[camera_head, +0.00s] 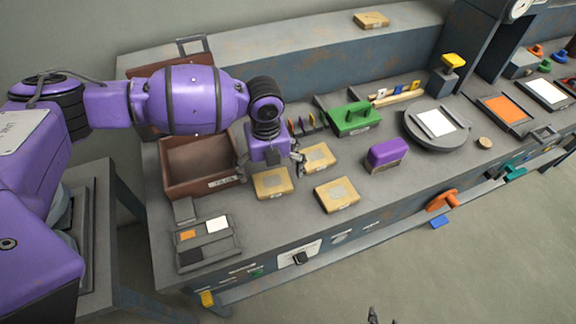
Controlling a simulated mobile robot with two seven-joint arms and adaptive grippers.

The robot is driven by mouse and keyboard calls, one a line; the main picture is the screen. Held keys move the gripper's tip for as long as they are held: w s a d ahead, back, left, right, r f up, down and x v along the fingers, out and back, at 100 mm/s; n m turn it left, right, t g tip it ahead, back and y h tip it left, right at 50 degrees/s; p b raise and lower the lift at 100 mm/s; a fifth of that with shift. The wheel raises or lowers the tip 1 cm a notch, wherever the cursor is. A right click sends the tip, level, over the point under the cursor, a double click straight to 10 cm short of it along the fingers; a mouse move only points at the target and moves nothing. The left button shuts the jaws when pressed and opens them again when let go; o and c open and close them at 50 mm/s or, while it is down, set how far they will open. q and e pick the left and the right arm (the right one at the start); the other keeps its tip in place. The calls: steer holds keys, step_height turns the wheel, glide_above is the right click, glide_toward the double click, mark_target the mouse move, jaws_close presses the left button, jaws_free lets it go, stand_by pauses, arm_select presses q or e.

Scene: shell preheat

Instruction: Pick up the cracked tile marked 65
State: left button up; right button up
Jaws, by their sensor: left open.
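Several tan tiles with grey patches lie on the workbench: a left tile (272,182), a rear tile (318,157) and a front tile (337,194). Another tan tile (371,20) lies on the raised back ledge. The marks on them are too small to read, so I cannot tell which is 65. My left gripper (284,164) is open and empty, pointing down just above and behind the left tile, beside the rear tile. Its nearer finger partly hides the rear tile's left edge. Dark tips at the bottom edge seem to be my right gripper (383,317), mostly out of frame.
A brown bin (200,188) stands left of the tiles. A tray with small squares (208,254) lies front left.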

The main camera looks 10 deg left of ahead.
mark_target(272, 181)
arm_select(q)
steer(key=shift+d+f, duration=0.2)
steer(key=shift+f, duration=1.45)
steer(key=c, duration=1.5)
